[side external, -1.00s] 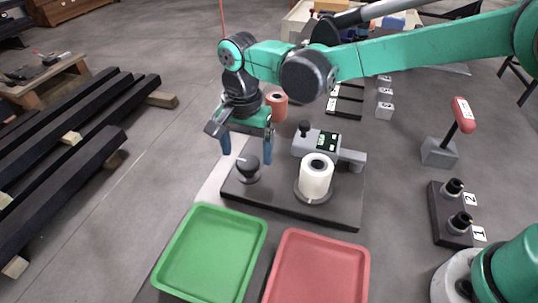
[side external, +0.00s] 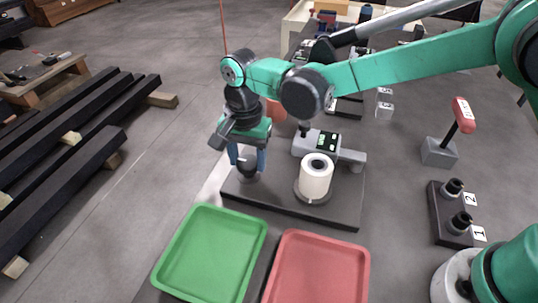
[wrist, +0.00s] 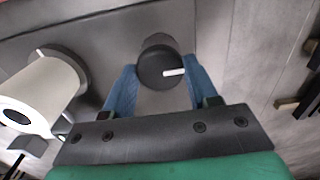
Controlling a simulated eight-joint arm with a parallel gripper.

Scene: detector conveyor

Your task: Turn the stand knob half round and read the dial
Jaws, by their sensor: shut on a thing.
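The dark round stand knob (side external: 249,169) is at the left end of the dark base plate (side external: 285,207). In the wrist view the knob (wrist: 158,70) has a white mark that points right. My gripper (side external: 247,163) is down over the knob, with one blue finger on each side of it, shut on it. The wrist view shows the same fingers (wrist: 160,78) flanking it. A grey device with a small green-lit display (side external: 327,141) stands at the back of the plate; its reading is too small to tell. A white hollow cylinder (side external: 316,178) stands upright on the plate.
A green tray (side external: 210,250) and a red tray (side external: 320,275) lie in front of the plate. An orange-brown cylinder (side external: 275,112) stands behind, partly hidden by my arm.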

